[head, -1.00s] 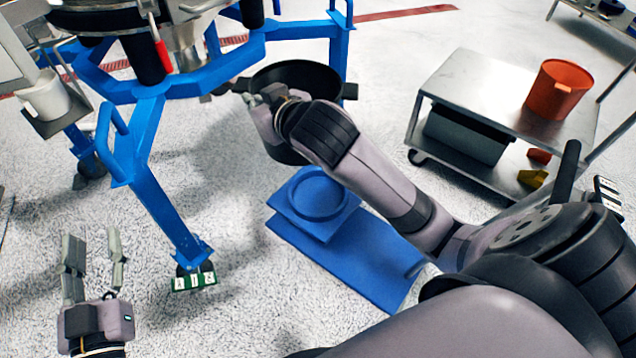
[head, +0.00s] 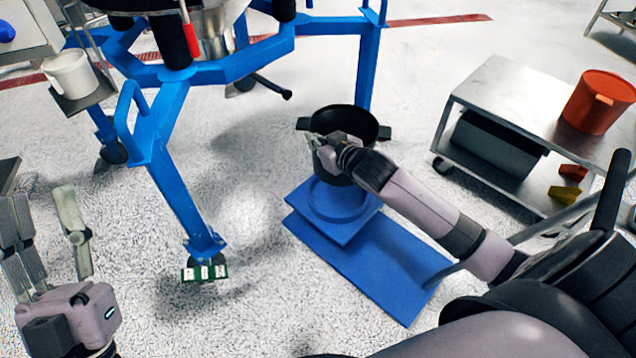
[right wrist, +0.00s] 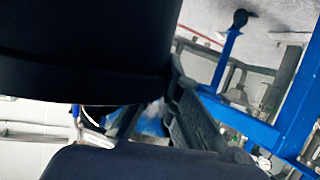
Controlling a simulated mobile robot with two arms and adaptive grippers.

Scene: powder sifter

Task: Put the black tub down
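The black tub (head: 349,122) is upright, with an open top and side handles. In the head view it is over the back part of the round ring on the blue platform (head: 400,275). I cannot tell whether its base touches the ring. My right gripper (head: 318,142) is shut on the tub's near left side and hides part of its wall. In the right wrist view the tub's dark wall (right wrist: 80,50) fills the upper left, beside a gripper finger. My left gripper (head: 52,225) is open and empty at the lower left.
A blue sifter frame (head: 170,150) stands at the left and behind, with a white bucket (head: 70,74) on its side shelf. A metal cart (head: 510,90) with an orange bucket (head: 600,102) stands at right.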

